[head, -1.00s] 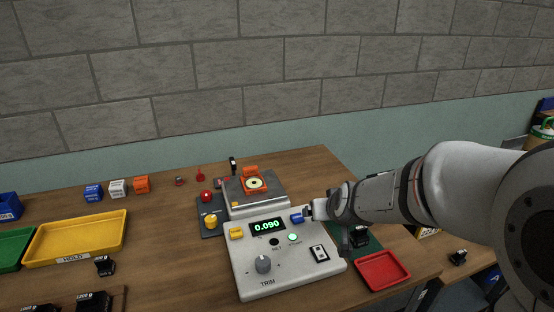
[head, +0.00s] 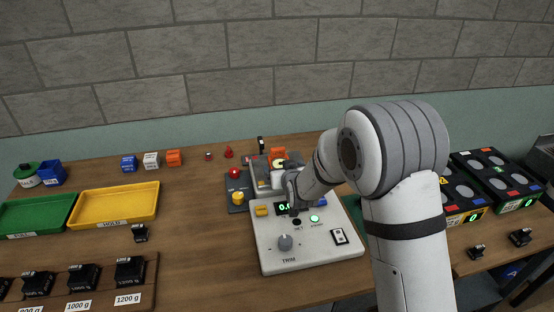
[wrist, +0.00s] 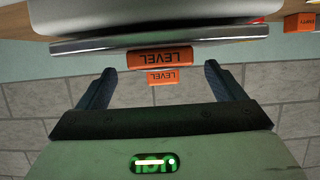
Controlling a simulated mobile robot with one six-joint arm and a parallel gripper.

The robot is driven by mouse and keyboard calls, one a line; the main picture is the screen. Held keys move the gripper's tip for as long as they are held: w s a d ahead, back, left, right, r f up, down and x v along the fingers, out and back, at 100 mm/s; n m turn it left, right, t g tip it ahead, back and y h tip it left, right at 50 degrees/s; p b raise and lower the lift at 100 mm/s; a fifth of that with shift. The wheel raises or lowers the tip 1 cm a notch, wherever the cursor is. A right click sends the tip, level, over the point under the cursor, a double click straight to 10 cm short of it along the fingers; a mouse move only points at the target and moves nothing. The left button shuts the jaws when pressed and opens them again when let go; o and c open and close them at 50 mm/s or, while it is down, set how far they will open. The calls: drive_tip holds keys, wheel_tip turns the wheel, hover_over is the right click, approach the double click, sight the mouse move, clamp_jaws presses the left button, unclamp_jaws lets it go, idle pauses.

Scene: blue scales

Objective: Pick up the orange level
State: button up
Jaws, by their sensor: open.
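The orange level (head: 278,152) sits on the metal pan of the scale (head: 310,247), partly hidden behind my gripper in the head view. My gripper (wrist: 159,67) is open, with one finger on each side of the level and gaps between. In the head view, my gripper (head: 270,176) is over the pan area, and my arm covers part of the scale's display.
Blue, white and orange cubes (head: 151,160) stand at the back left. A yellow tray (head: 116,205) and a green tray (head: 40,215) lie left. Black weights (head: 82,276) stand front left. A red knob (head: 235,173) and yellow knob (head: 238,198) stand beside the pan.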

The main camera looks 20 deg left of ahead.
sight(281, 165)
drive_tip(key=shift+p+x, duration=0.4)
drive_tip(key=shift+x, duration=1.25)
drive_tip(key=shift+a, duration=0.1)
drive_tip(key=shift+c, duration=0.3)
drive_tip(key=c, duration=1.1)
drive_tip(key=shift+r, duration=0.15)
